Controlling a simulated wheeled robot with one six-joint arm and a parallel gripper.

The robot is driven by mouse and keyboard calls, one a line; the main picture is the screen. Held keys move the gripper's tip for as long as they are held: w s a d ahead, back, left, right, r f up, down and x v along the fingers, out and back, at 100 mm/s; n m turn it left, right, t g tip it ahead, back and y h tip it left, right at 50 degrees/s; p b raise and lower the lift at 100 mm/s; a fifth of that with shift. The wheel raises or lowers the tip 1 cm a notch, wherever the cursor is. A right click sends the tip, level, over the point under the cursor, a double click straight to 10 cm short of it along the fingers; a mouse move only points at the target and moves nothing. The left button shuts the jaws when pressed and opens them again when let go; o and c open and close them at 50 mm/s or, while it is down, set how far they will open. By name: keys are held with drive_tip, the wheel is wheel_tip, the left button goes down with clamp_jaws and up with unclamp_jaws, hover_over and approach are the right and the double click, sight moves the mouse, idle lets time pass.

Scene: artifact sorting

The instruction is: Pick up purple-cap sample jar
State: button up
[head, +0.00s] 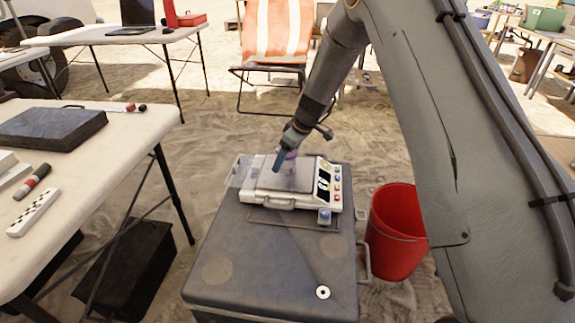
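My gripper (285,162) points down over a white instrument with a grey top plate, buttons and a small display. A small purple, partly see-through thing (291,158) shows right beside the fingers, above the plate; it may be the purple-cap sample jar. The fingers and wrist hide part of it. I cannot tell whether the fingers are closed on it or whether it touches the plate.
The instrument (255,199) stands on a dark grey case (225,285), with a white ring (323,292) near its front. A red bucket (392,240) stands right of the case. A white table (100,165) at left holds a black case (50,128), markers and a scale bar.

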drive_tip(key=shift+x, duration=0.9)
drive_tip(key=c, duration=1.1)
